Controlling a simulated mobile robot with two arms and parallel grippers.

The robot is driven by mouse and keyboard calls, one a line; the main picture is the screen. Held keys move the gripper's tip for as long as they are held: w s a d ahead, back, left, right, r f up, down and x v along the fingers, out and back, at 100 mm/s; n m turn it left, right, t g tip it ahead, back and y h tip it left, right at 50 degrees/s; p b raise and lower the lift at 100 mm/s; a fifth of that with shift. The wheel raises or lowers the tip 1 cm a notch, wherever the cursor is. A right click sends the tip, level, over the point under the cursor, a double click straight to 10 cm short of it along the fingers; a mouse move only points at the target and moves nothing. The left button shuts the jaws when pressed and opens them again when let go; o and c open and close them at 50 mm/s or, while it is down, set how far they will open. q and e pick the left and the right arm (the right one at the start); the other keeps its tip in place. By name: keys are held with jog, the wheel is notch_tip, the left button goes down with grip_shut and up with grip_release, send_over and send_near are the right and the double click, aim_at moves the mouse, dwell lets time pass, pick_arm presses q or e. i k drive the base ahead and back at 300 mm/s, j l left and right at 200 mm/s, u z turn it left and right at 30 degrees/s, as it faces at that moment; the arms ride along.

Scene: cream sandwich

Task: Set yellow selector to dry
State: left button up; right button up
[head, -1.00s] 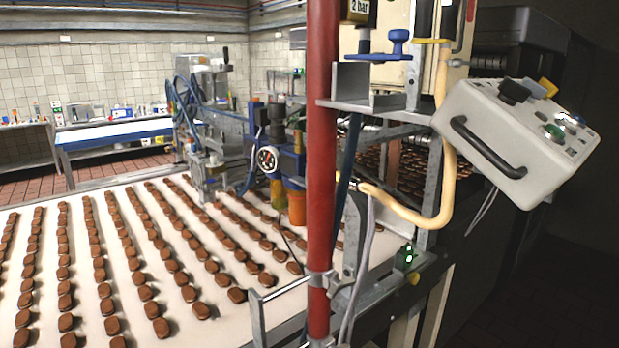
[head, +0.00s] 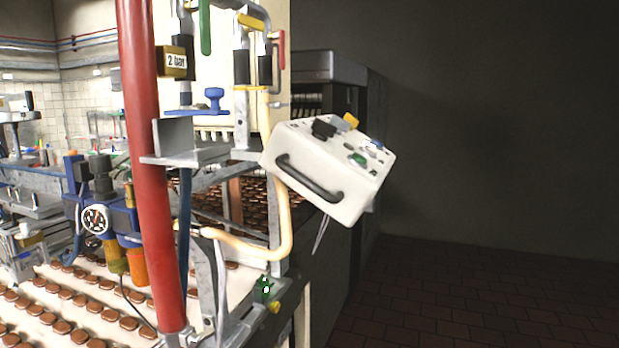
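The yellow selector (head: 351,120) sits on the top face of a tilted white control box (head: 330,180), near its far edge. Its setting and any labels are too small to read. A black knob (head: 323,128) is to its left and a green button (head: 357,159) is nearer the right side. A dark handle (head: 308,180) runs along the front of the box. Neither of my grippers is in the head view.
A red vertical pipe (head: 148,200) stands left of the box. A cream hose (head: 262,248) curves below it. A conveyor with rows of brown biscuits (head: 62,327) lies at lower left. Tiled floor (head: 470,300) on the right is clear.

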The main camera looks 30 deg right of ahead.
aim_at(348, 117)
jog(key=k+l+u, duration=0.1)
jog(key=l, duration=0.35)
jog(key=k+l+u, duration=0.1)
jog(key=l, duration=0.3)
jog(key=k+l+u, duration=0.1)
jog(key=k+l, duration=0.15)
jog(key=l, duration=0.15)
jog(key=k+l+u, duration=0.15)
jog(key=l, duration=0.25)
jog(key=k+l+u, duration=0.1)
jog(key=k+l, duration=0.15)
jog(key=l, duration=0.15)
